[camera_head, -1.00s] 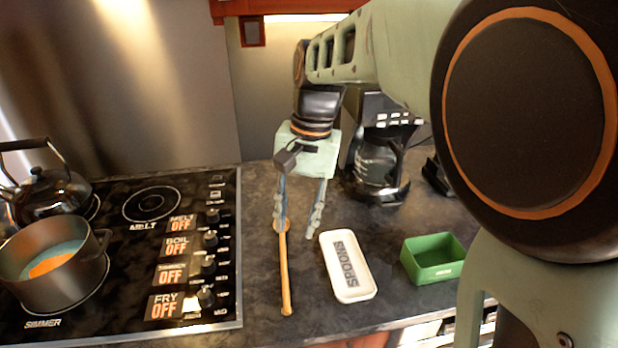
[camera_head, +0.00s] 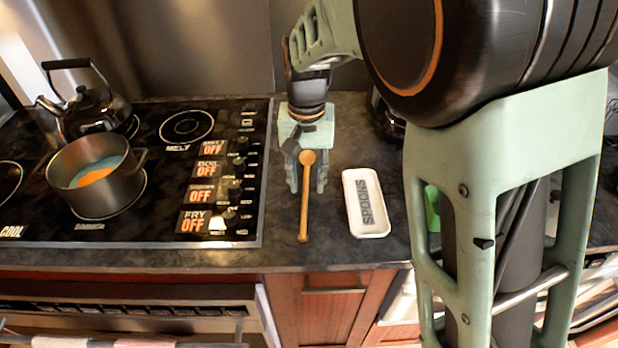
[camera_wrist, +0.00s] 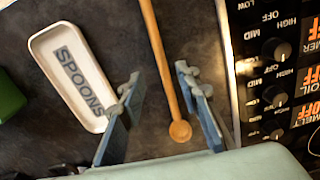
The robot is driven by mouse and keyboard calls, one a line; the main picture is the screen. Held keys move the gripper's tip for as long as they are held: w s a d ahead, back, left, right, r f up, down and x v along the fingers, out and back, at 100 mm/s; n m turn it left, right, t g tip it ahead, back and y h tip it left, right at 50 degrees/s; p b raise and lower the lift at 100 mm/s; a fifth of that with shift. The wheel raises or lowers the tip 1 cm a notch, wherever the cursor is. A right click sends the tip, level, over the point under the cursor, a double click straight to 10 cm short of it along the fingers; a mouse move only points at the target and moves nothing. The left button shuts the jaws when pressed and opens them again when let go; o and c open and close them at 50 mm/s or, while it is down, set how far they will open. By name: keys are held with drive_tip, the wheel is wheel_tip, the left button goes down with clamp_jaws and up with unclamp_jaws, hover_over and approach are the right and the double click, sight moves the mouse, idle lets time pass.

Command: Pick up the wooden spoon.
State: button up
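The wooden spoon (camera_head: 304,205) lies on the dark counter right of the stove, its handle toward the front edge and its round bowl toward the back. My gripper (camera_head: 307,187) is open at the bowl end, with a finger to each side of the spoon. In the wrist view the spoon (camera_wrist: 163,70) runs between the two spread fingertips of my gripper (camera_wrist: 157,78). Its bowl shows nearer the palm, and a gap is visible on both sides. Whether the fingertips touch the counter I cannot tell.
A white tray marked SPOONS (camera_head: 367,222) lies right of the spoon. A green box (camera_head: 432,208) is mostly hidden behind my arm. On the stove (camera_head: 240,225) at left stand a pot (camera_head: 97,185) and a kettle (camera_head: 88,110). The coffee maker is largely hidden.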

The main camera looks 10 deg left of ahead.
sight(305, 198)
drive_tip(key=shift+s+a+f, duration=0.1)
drive_tip(key=shift+s+f, duration=0.05)
drive_tip(key=shift+f, duration=0.85)
drive_tip(key=shift+s+a+f, duration=0.1)
drive_tip(key=shift+s+f, duration=0.05)
drive_tip(key=shift+f, duration=0.8)
clamp_jaws()
